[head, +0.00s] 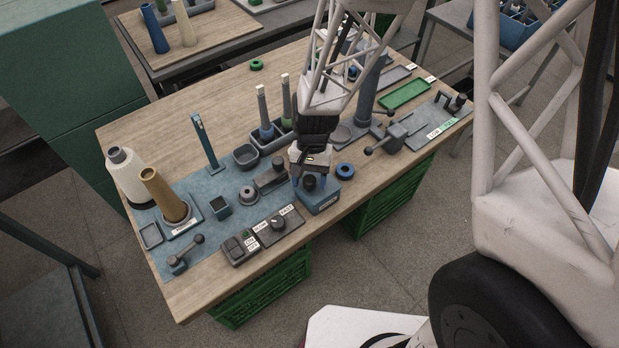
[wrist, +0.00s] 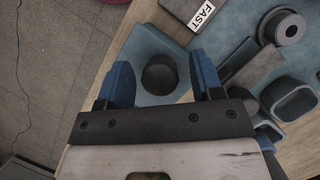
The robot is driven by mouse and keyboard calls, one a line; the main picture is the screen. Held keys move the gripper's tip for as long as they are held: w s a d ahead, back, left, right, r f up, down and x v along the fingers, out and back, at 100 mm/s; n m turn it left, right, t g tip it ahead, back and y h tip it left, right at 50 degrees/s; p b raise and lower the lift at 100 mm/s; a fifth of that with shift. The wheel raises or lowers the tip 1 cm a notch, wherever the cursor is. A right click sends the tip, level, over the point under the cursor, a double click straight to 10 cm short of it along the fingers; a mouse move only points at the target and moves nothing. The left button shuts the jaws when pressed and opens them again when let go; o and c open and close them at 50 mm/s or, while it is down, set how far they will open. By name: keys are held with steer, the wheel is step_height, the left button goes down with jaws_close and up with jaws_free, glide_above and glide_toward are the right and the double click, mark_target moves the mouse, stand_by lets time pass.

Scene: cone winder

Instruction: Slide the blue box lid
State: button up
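The blue box (head: 318,203) stands near the front edge of the table, with a dark round knob (head: 310,183) on its top. In the wrist view the blue lid (wrist: 150,42) lies below my gripper, with the dark knob (wrist: 160,73) between the fingers. My gripper (head: 309,178) is open, pointing down over the box. In the wrist view its blue fingers (wrist: 160,63) stand on either side of the knob with a gap on each side. Whether the fingertips touch the lid cannot be told.
A control panel with a FAST label (head: 278,223) sits left of the box, and a blue ring (head: 345,169) lies right of it. Bare wood (head: 352,198) shows at the front right.

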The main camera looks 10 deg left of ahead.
jaws_close()
steer(key=w+d, duration=0.6)
steer(key=shift+w+d, duration=0.15)
steer(key=shift+w, duration=0.05)
stand_by(0.4)
jaws_free()
steer(key=shift+r, duration=0.15)
steer(key=shift+v, duration=3.8)
steer(key=shift+w, duration=0.1)
steer(key=shift+d, duration=0.1)
